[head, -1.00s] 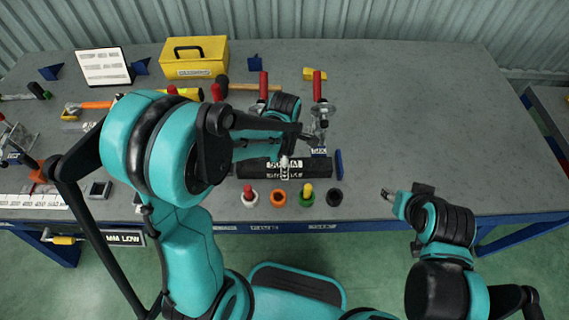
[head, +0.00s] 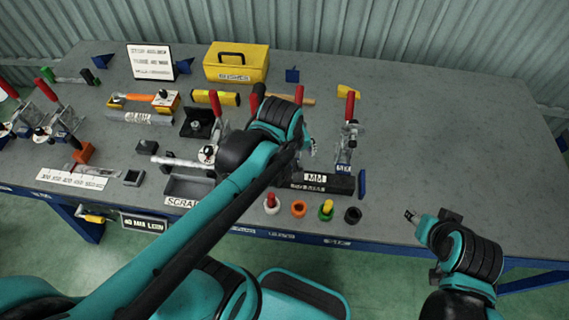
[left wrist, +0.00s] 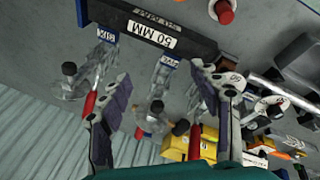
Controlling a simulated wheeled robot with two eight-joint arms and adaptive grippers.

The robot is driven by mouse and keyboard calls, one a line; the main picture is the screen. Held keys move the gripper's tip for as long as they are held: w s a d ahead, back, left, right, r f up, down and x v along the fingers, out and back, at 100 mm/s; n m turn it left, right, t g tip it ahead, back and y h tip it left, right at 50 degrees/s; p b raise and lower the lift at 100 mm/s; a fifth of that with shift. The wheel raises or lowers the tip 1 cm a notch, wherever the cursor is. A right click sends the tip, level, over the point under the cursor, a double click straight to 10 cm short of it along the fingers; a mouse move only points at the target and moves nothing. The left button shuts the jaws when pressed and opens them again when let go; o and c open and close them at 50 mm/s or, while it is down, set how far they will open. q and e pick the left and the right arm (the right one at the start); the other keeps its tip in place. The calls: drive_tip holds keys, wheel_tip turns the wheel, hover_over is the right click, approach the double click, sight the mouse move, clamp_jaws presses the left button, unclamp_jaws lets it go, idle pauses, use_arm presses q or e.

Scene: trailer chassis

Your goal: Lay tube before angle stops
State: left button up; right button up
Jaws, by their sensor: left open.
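A silver tube (head: 188,163) lies on the bench left of my left forearm, near the scrap tray. It also shows at the right of the left wrist view (left wrist: 285,92). My left gripper (head: 312,146) is open and empty, above the bench behind the black block (head: 320,183) labelled 50 MM. In the left wrist view the open fingers (left wrist: 162,74) point toward this block and a clear clamp fixture. I cannot tell which parts are the angle stops; the block has a blue plate (head: 362,184) at its right end. My right gripper (head: 411,216) hangs at the bench's front edge, away from the tube.
Red-handled toggle clamps (head: 348,125) stand behind the block. Several coloured plugs (head: 298,208) line the front edge. A yellow toolbox (head: 237,62) and a sign (head: 151,62) stand at the back. The bench's right side (head: 450,130) is clear.

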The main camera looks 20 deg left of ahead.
use_arm(q)
drive_tip(key=s+m+t, duration=0.1)
drive_tip(key=m, duration=0.2)
drive_tip(key=s+a+r+m+t, duration=0.1)
drive_tip(key=s+m, duration=0.1)
drive_tip(key=m, duration=0.1)
drive_tip(key=s+m+t, duration=0.1)
drive_tip(key=m, duration=0.2)
drive_tip(key=shift+s+a+r+m, duration=0.25)
drive_tip(key=shift+s+a+m, duration=0.05)
drive_tip(key=shift+a+m, duration=0.1)
